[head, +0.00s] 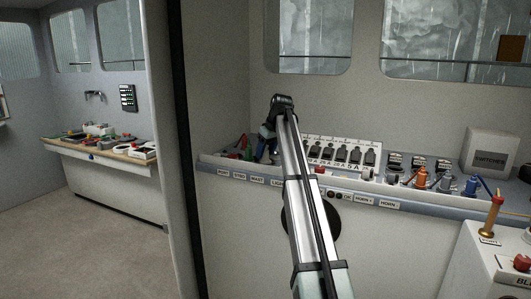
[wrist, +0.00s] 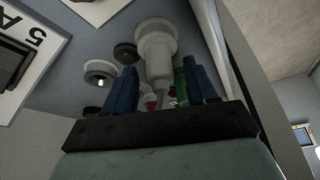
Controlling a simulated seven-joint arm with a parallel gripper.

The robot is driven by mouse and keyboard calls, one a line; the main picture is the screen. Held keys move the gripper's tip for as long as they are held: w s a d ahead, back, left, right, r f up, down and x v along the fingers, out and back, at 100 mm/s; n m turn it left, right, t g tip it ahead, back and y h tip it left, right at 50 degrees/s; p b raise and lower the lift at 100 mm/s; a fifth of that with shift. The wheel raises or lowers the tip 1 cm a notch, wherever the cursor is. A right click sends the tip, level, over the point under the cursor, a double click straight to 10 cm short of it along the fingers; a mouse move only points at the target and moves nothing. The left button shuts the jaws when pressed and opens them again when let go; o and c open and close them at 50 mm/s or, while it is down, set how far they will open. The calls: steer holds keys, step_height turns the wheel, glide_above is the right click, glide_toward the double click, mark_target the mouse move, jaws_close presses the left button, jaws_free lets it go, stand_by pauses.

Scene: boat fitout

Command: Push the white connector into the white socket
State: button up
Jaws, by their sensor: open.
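The white connector (wrist: 158,58) shows in the wrist view as a pale cylinder with a wider round end at the top and a thin tail toward my gripper. My gripper (wrist: 162,88) is open, with one blue finger on each side of the connector's lower part. I cannot tell whether the fingers touch it. A pale-ringed round socket (wrist: 100,73) with a dark centre lies left of the connector. Whether the connector's far end meets a socket is unclear. In the head view my gripper (head: 267,152) is low at the console's left end, and the connector is not distinguishable there.
Dark round fittings (wrist: 125,52) sit close by on the panel. A green part (wrist: 180,82) and a red part lie behind the fingers. A row of black switches (head: 340,153) stands right of my gripper, with orange and blue plugs farther right. A console wall rises behind.

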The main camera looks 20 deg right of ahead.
steer(key=v, duration=1.3)
steer(key=shift+s, duration=0.15)
steer(key=shift+a, duration=0.1)
